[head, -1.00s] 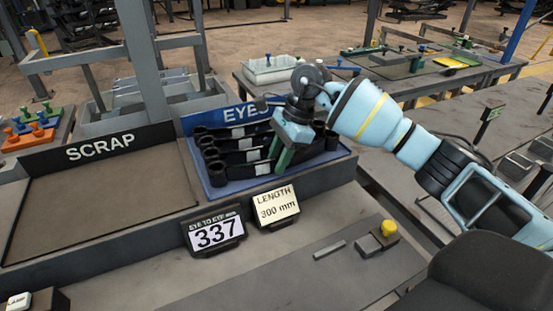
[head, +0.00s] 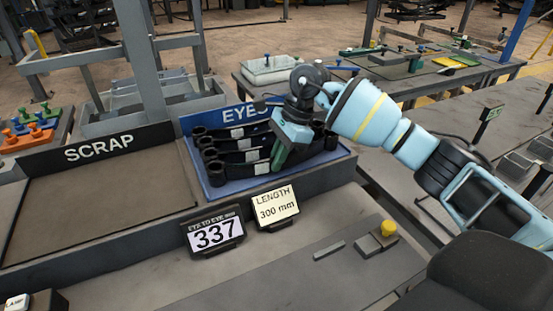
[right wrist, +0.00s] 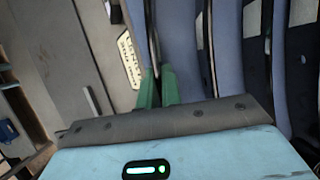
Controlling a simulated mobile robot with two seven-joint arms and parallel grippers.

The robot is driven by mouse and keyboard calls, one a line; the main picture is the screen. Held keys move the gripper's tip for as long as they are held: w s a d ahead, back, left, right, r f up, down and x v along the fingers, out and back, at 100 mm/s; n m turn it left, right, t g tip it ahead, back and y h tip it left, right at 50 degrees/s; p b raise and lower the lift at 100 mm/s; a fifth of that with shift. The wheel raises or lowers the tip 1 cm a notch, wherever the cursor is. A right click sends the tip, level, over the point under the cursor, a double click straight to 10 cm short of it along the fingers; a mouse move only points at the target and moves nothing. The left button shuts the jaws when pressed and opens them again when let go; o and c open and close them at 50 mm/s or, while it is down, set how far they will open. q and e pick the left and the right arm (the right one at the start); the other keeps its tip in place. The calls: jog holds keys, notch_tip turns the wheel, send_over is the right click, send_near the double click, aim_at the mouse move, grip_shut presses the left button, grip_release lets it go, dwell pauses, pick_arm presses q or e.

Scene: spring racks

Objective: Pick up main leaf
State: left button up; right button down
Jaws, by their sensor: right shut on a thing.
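Several black main leaves with rolled eye ends and pale labels lie side by side in the blue tray (head: 333,158) marked EYES. My right gripper (head: 281,160) reaches down over the tray, its green fingers shut on the nearest main leaf (head: 243,171). In the right wrist view, the thin dark edge of this leaf (right wrist: 154,42) runs up from between the green fingers (right wrist: 156,88). The leaf appears still at tray level; whether it touches the tray floor I cannot tell. The gripper hides part of the leaves' right halves. My left gripper is out of view.
An empty SCRAP tray (head: 105,202) lies left of the blue tray. Displays reading 337 (head: 214,236) and LENGTH 300 mm (head: 275,208) stand in front. A small block with a yellow knob (head: 388,229) sits on the bench at right. The front bench is mostly clear.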

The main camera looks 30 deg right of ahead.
notch_tip(320, 180, up, 3)
jog(key=shift+r, duration=0.2)
jog(key=shift+s+a+r, duration=0.1)
jog(key=shift+s+a, duration=0.05)
jog(key=shift+s, duration=0.05)
jog(key=s+a, duration=0.3)
jog(key=s, duration=0.4)
jog(key=s+a+r+b, duration=0.1)
jog(key=s+a, duration=0.1)
jog(key=s, duration=0.5)
jog(key=shift+s+a+r, duration=0.2)
jog(key=shift+a, duration=0.2)
